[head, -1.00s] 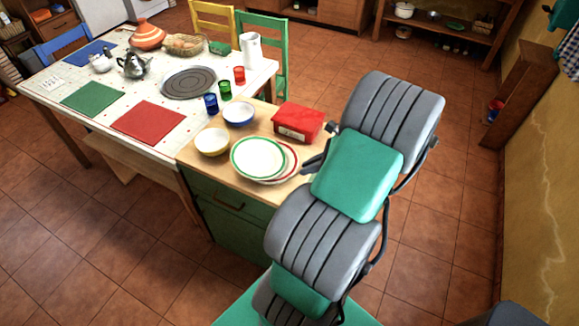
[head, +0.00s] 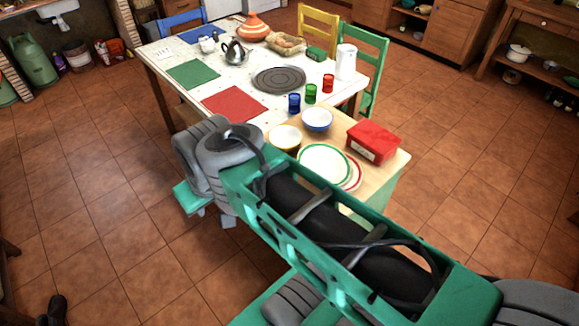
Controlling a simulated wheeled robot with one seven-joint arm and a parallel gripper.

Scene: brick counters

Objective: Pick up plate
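A white plate with a green rim (head: 325,165) lies on the wooden top of a small cabinet (head: 396,162). A plate with a red rim (head: 355,177) shows partly beneath it, sticking out at the right. My arm crosses the picture in front of the cabinet, from lower right to a grey joint at the left, and hides the cabinet's front. My gripper cannot be seen, so its state and its distance from the plates do not show.
A yellow bowl (head: 284,138), a blue bowl (head: 317,120) and a red box (head: 372,142) stand close around the plates. Behind, a white table (head: 225,75) holds mats, cups and a jug (head: 346,62). Tiled floor is open at left and right.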

